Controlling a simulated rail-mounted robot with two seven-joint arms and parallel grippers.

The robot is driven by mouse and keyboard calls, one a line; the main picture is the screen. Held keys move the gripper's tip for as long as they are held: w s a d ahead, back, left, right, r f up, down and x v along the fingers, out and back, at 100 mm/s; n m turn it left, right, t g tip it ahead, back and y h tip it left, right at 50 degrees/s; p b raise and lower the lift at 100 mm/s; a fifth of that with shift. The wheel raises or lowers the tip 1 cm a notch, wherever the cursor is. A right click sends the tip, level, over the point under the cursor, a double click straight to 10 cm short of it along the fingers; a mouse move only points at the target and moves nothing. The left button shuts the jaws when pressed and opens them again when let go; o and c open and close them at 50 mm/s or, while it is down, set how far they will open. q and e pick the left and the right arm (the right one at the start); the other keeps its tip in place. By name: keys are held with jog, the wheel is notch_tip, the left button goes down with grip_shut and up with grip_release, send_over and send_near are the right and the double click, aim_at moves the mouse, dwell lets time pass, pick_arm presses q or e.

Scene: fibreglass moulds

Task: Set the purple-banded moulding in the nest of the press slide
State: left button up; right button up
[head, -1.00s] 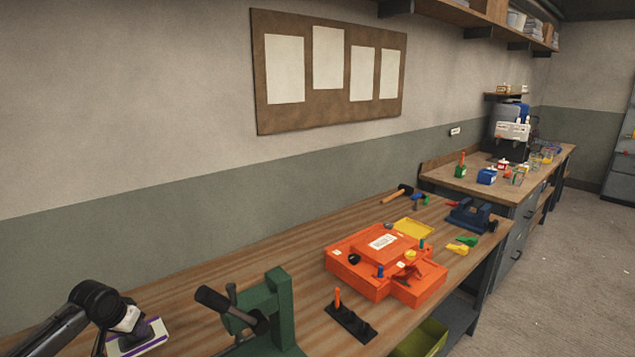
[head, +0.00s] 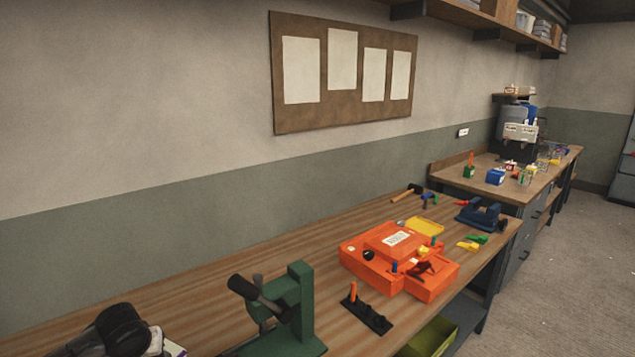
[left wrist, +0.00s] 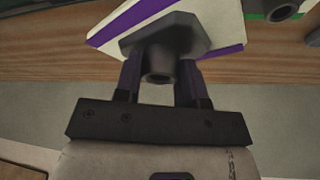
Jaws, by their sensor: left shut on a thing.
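The purple-banded moulding (left wrist: 125,22) is a white plate with purple edge bands and a dark grey raised grip block (left wrist: 165,38). In the left wrist view my left gripper (left wrist: 160,68) is shut on that block. In the head view my left gripper is at the bottom left and hides most of the moulding; only a small corner (head: 176,350) shows. The green press (head: 303,300) with its dark lever stands on the bench to the right of the moulding. Its slide and nest cannot be made out. My right gripper is in neither view.
An orange fixture (head: 400,262) sits on the wooden bench (head: 215,285), right of the press. A black peg strip (head: 366,316) with an orange peg lies between them. A yellow tray (head: 426,226), a hammer (head: 405,194) and a blue vice (head: 482,214) are farther back.

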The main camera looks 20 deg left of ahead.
pick_arm(q)
jog(key=s+d+r+m+t+h, duration=0.15)
jog(key=d+r+m, duration=0.3)
jog(key=d, duration=1.25)
jog(key=w+d+r+m+g+h, duration=0.15)
jog(key=d+r+m, duration=0.3)
jog(key=d, duration=1.25)
jog(key=s+r+m+h+p, duration=0.1)
jog(key=s+r+m+p, duration=0.1)
jog(key=r+p, duration=1.1)
jog(key=s+r+m+h+p, duration=0.1)
jog(key=s+r+m+p, duration=0.1)
jog(key=r+p, duration=1.2)
jog(key=p, duration=0.9)
jog(key=shift+r+m, duration=0.15)
jog(key=shift+m, duration=0.25)
